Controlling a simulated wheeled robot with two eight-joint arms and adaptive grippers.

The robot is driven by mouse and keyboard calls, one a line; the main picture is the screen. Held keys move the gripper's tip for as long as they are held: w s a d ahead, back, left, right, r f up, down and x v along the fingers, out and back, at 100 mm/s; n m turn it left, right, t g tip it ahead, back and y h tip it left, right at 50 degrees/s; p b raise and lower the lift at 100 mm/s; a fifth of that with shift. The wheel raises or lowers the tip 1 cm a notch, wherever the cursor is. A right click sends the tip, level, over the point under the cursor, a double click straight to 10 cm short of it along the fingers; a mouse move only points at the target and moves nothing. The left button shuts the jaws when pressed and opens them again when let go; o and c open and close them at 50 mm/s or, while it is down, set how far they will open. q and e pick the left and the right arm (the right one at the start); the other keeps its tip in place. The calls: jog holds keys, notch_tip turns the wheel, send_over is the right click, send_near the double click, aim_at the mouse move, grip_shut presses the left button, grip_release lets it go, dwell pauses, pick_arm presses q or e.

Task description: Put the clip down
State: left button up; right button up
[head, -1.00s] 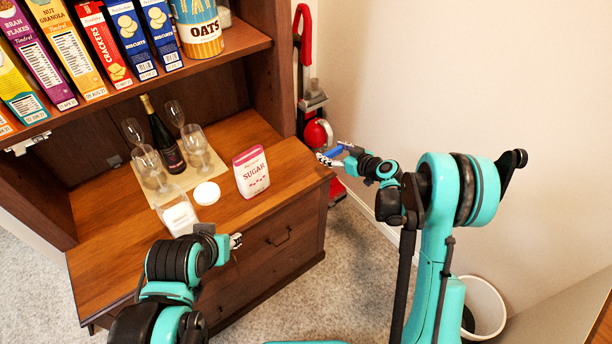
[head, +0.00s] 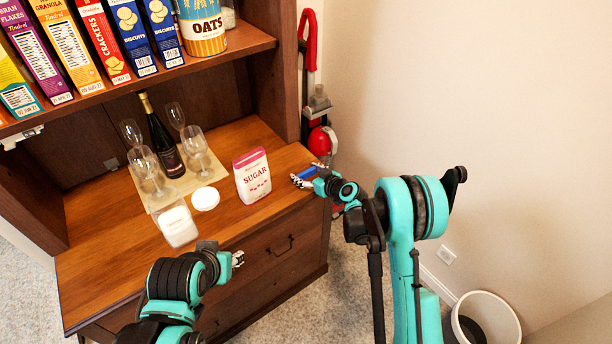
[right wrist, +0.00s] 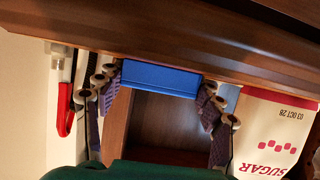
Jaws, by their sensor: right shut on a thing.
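The blue clip (head: 308,171) is in my right gripper (head: 300,179), at the right end of the wooden hutch counter (head: 240,142), just right of the sugar bag (head: 252,176). In the right wrist view the clip (right wrist: 160,78) spans between the two fingers of my gripper (right wrist: 158,84), which is shut on it. I cannot tell whether the clip touches the counter. My left gripper (head: 238,259) is in front of the hutch drawers, with nothing visible in it; its fingers are too small to judge.
A placemat with several glasses, a dark bottle (head: 165,140), a white lid (head: 205,198) and an open white-topped container (head: 178,226) fill the counter's middle. Cereal boxes and an oats canister (head: 202,25) stand on the shelf above. A red vacuum (head: 320,140) stands behind right.

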jog(key=shift+r, duration=0.15)
jog(key=o, duration=1.1)
